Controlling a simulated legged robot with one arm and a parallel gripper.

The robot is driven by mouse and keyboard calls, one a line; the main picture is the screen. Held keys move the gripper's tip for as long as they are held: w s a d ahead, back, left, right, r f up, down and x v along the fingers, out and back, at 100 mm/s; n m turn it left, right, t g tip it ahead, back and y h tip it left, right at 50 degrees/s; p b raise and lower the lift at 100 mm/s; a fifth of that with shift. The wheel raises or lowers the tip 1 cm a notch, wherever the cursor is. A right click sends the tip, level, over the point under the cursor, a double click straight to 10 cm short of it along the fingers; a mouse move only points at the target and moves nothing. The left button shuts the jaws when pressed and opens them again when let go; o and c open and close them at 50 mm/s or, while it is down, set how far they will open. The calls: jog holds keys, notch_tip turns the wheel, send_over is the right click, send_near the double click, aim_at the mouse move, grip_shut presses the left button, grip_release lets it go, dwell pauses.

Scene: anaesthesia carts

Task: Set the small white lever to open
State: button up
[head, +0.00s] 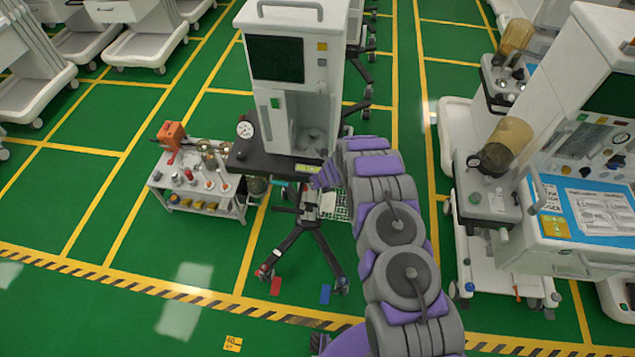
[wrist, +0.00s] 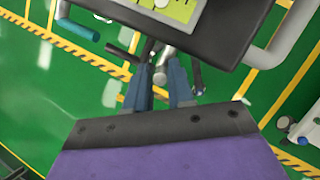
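In the wrist view my gripper (wrist: 159,66) has its two blue-grey fingers apart, with a gap between them. A pale grey, rounded piece (wrist: 161,78) shows in or behind that gap; I cannot tell whether the fingers touch it. It is below the edge of a dark tabletop (wrist: 215,35). I cannot make out for sure which part is the small white lever. In the head view my purple-grey arm reaches the front right edge of the black tabletop (head: 262,162) under a white machine (head: 290,75). My fingertips are not clear there.
A low cart (head: 200,190) with bottles and an orange device (head: 172,134) stands left of the stand. A blue-topped cart (head: 590,210) stands at the right. The stand's black legs (head: 305,225) spread over the floor. Green floor in front is mostly clear.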

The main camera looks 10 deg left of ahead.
jog(key=shift+a+r, duration=0.1)
jog(key=shift+d+r, duration=0.2)
jog(key=shift+r, duration=0.15)
jog(key=v, duration=1.6)
jog(key=shift+s, duration=0.2)
jog(key=shift+a+r, duration=0.1)
jog(key=shift+r, duration=0.05)
jog(key=s+a+r+n+g+y+b, duration=0.1)
jog(key=s+r+n+b, duration=0.15)
jog(key=r+n, duration=0.3)
jog(key=s+a+r+n+y+b, duration=0.1)
jog(key=s+a+r+n+b, duration=0.1)
jog(key=s+r+n, duration=0.3)
jog(key=s+d+r+n+g+b, duration=0.25)
jog(key=s+r+n, duration=0.35)
jog(key=s, duration=0.3)
jog(key=s+d+n+h+b, duration=0.2)
jog(key=s+d+n, duration=0.2)
jog(key=s, duration=0.5)
jog(key=s+d+n+g+h+b, duration=0.1)
jog(key=s+d+n+h+b, duration=0.1)
jog(key=s+d+n, duration=0.3)
jog(key=s+d+n+g+h+b, duration=0.1)
jog(key=s+d+n+h+b, duration=0.1)
jog(key=s+d, duration=0.6)
jog(key=s+n+b, duration=0.1)
jog(key=s+n, duration=0.1)
jog(key=s, duration=0.4)
jog(key=shift+d, duration=0.3)
